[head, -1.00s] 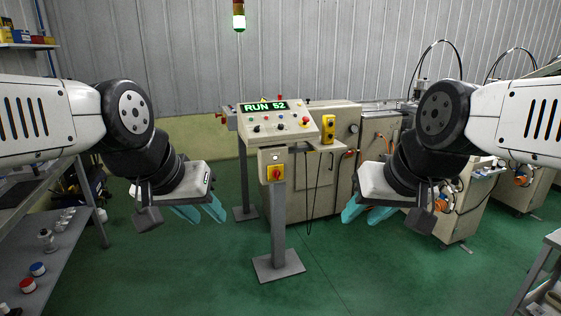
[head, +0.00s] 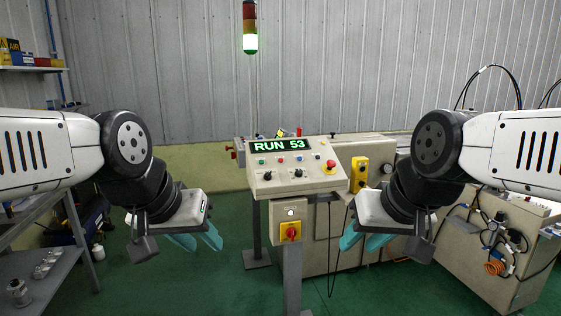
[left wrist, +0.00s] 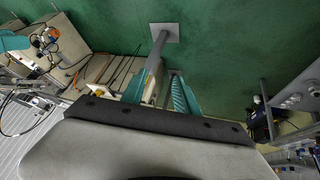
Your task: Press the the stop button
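The control panel (head: 282,185) stands on a grey post in the middle of the head view, and its green display (head: 281,145) reads "RUN 53". A red mushroom button (head: 329,166) is at the panel's right end. Smaller coloured buttons and black knobs are on its face; their labels are too small to read. My left gripper (head: 198,239) is open and empty, left of and below the panel. Its teal fingers also show apart in the left wrist view (left wrist: 159,92). My right gripper (head: 363,240) is open and empty, right of and below the panel. Neither touches it.
Below the panel is a box with a red-and-yellow rotary switch (head: 290,232). A yellow button box (head: 359,174) is right of the panel. A signal tower (head: 250,28) glows green. Shelving (head: 48,272) stands at left, a machine (head: 500,255) at right. Green floor lies between.

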